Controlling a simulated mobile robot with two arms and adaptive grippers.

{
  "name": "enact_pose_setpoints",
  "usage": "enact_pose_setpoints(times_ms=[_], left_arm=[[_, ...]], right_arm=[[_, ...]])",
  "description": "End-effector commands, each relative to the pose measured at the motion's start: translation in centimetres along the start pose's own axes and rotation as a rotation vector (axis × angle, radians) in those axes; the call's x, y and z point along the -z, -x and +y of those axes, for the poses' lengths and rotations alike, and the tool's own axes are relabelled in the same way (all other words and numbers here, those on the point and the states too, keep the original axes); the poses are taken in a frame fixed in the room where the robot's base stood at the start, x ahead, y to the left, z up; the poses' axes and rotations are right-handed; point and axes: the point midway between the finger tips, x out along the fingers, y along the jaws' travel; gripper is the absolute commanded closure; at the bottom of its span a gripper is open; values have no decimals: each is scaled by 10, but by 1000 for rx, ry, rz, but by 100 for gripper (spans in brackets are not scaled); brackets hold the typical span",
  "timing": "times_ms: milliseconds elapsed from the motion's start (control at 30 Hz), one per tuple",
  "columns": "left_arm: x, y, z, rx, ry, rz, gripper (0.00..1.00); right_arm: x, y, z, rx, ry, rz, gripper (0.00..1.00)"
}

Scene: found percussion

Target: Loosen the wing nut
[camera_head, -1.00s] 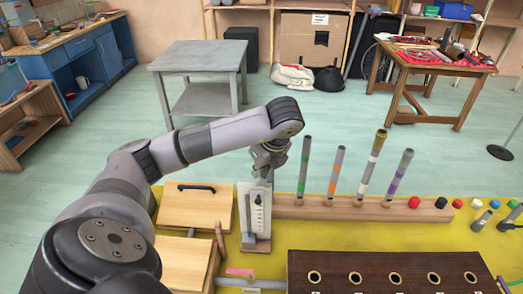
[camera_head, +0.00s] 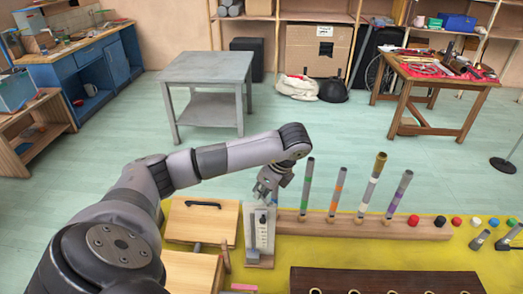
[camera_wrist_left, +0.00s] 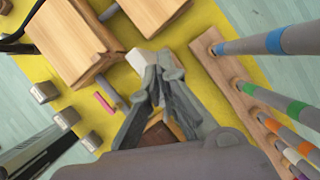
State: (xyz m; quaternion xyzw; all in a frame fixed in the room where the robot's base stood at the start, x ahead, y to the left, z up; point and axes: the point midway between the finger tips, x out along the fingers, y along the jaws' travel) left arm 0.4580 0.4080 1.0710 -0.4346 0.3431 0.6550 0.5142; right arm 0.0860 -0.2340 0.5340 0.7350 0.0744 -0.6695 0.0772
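A white upright plate with a printed scale (camera_head: 262,231) stands on a small wooden base, at the left end of a long wooden rail. My left gripper (camera_head: 266,196) points down at the top of this plate, very close to it; I cannot tell if it touches. In the left wrist view, the two fingertips (camera_wrist_left: 161,68) come close together beside a pale block-like top. Whether they grip something is unclear. I cannot make out the wing nut; the fingers may hide it. My right gripper is not in view.
A wooden box with a black handle (camera_head: 200,222) lies to the left. A dark board with holes (camera_head: 385,281) is in front. Coloured caps (camera_head: 474,223) lie at the right.

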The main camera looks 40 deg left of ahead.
Motion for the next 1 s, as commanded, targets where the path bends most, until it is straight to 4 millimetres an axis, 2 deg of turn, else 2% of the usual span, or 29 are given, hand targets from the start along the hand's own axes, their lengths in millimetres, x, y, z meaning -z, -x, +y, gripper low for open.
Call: enact_pose_setpoints(times_ms=[33, 100, 533, 800, 833, 1000], left_arm=[[-2, 4, 0, -15, 35, 0, 100], [-2, 3, 1, -31, 76, 1, 100], [0, 0, 1, -46, 122, 4, 100], [0, 5, 6, -133, 326, 6, 100], [1, 1, 6, -128, 319, 6, 96], [1, 0, 6, -126, 315, 6, 85]], right_arm=[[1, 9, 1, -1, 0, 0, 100], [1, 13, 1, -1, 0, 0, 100], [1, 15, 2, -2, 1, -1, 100], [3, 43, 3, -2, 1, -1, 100], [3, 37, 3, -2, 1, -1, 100], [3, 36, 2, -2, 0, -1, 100]])
